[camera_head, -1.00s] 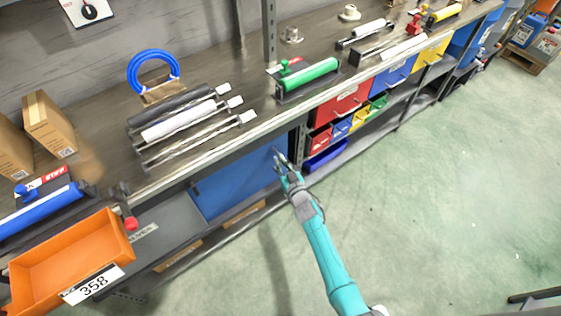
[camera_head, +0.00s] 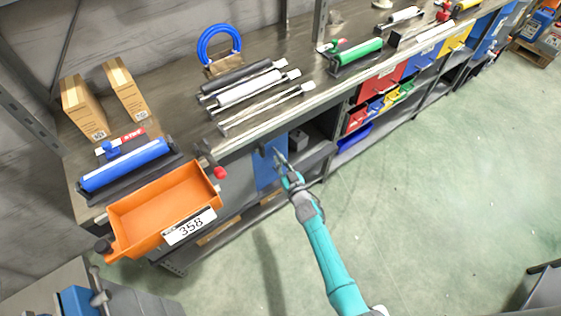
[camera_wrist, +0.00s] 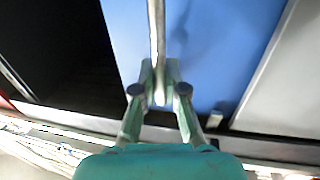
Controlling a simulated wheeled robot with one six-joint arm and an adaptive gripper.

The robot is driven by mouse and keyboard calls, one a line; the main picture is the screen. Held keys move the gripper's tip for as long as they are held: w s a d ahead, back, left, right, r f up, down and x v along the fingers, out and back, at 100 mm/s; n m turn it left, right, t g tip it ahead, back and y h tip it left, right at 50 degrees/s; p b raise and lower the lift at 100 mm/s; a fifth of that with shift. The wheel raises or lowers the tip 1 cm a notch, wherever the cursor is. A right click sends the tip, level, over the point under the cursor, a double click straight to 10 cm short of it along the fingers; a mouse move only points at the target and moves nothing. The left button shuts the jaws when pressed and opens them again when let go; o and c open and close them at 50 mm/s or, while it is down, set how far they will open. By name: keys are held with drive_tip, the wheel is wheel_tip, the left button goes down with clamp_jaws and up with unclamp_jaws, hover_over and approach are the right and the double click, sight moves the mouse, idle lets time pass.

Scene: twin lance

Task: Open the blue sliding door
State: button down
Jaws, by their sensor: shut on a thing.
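The blue sliding door (camera_head: 266,167) stands under the workbench, partly behind a grey panel on its left. To its right is a dark open gap into the cabinet. My gripper (camera_head: 283,167) is at the right part of the door. In the wrist view the blue door (camera_wrist: 215,55) fills the middle, and my gripper (camera_wrist: 160,82) is shut on the upright metal door handle (camera_wrist: 157,30). The dark opening (camera_wrist: 60,55) shows to the left there, and a grey panel to the right.
An orange bin (camera_head: 160,212) marked 358 hangs at the bench's left front. Rollers lie on the workbench (camera_head: 190,115). Coloured drawers (camera_head: 381,84) sit to the right of the opening. The green floor (camera_head: 440,190) on the right is clear.

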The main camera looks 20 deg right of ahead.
drive_tip(key=c, duration=1.2)
unclamp_jaws()
drive_tip(key=shift+a, duration=0.1)
drive_tip(key=s+d, duration=0.1)
drive_tip(key=s, duration=1.1)
drive_tip(key=shift+d, duration=0.3)
drive_tip(key=shift+w, duration=0.1)
